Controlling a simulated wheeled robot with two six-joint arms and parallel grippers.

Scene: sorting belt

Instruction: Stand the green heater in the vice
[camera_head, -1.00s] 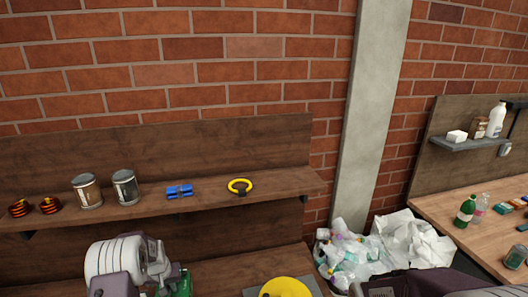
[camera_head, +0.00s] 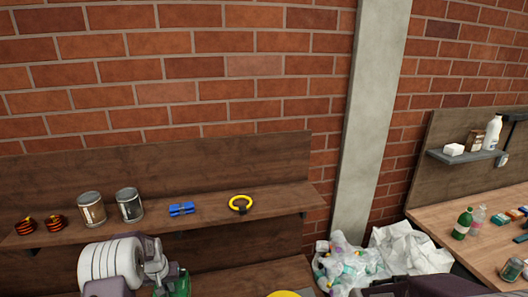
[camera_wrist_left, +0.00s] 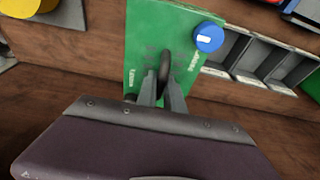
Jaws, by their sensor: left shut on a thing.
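The green heater (camera_wrist_left: 150,45) is a flat green panel with a blue knob (camera_wrist_left: 208,37) at its upper right in the left wrist view. My left gripper (camera_wrist_left: 164,82) is shut on a dark loop-shaped part on the heater's face. In the head view only a small piece of the heater (camera_head: 181,285) shows beside my left gripper (camera_head: 160,280), at the bottom edge. I cannot make out the vice in either view. My right gripper is not in view.
A shelf (camera_head: 150,232) holds striped coils (camera_head: 25,226), two cans (camera_head: 91,209), a blue part (camera_head: 182,209) and a yellow ring (camera_head: 241,203). A yellow round thing (camera_wrist_left: 25,5) lies at the left wrist view's corner. Grey compartments (camera_wrist_left: 250,62) sit right of the heater.

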